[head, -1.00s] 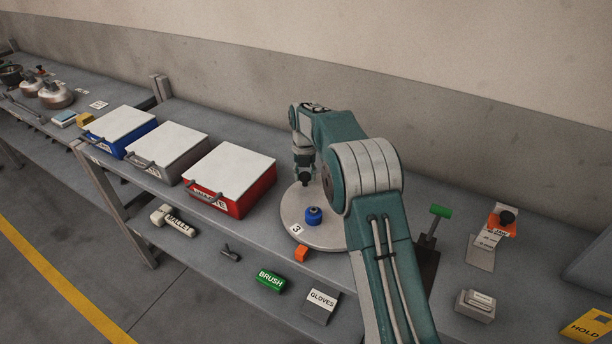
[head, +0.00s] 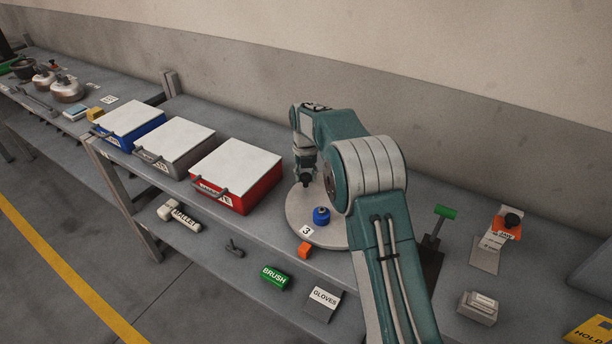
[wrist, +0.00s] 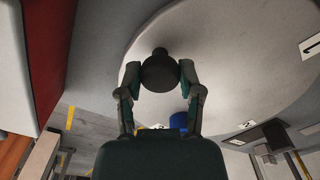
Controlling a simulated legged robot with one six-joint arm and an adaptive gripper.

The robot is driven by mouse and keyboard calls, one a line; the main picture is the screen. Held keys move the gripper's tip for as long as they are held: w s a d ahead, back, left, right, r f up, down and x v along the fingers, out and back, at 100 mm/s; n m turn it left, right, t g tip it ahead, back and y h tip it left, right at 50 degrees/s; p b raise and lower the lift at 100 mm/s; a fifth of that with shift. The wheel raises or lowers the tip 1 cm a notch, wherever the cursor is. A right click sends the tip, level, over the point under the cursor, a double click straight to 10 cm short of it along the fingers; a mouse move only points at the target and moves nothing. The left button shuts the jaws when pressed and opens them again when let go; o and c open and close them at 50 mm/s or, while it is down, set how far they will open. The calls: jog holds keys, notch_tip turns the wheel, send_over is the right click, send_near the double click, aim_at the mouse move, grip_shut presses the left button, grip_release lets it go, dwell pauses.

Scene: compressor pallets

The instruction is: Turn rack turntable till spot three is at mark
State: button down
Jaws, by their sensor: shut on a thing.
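The rack turntable (head: 295,213) is a round pale disc on the bench; it fills much of the wrist view (wrist: 225,65). Its label 3 (head: 306,230) is at the front rim, just behind the orange mark block (head: 304,251) and close to in line with it. A blue knobbed piece (head: 321,215) stands on the disc behind the label. My gripper (head: 306,184) is over the disc's back left part. In the wrist view my gripper (wrist: 161,76) is shut around a dark rounded knob (wrist: 160,72). My arm hides the disc's right side.
A red box (head: 236,178) stands close left of the disc, with grey and blue boxes beyond. A green-topped lever (head: 445,212) stands to the right. The lower shelf holds a green brush block (head: 275,278) and a gloves box (head: 323,299). The wall is behind.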

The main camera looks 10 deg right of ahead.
jog(key=shift+a, duration=0.1)
jog(key=shift+c, duration=1.3)
grip_release()
jog(key=shift+a, duration=0.1)
jog(key=shift+r, duration=0.4)
notch_tip(320, 180, up, 11)
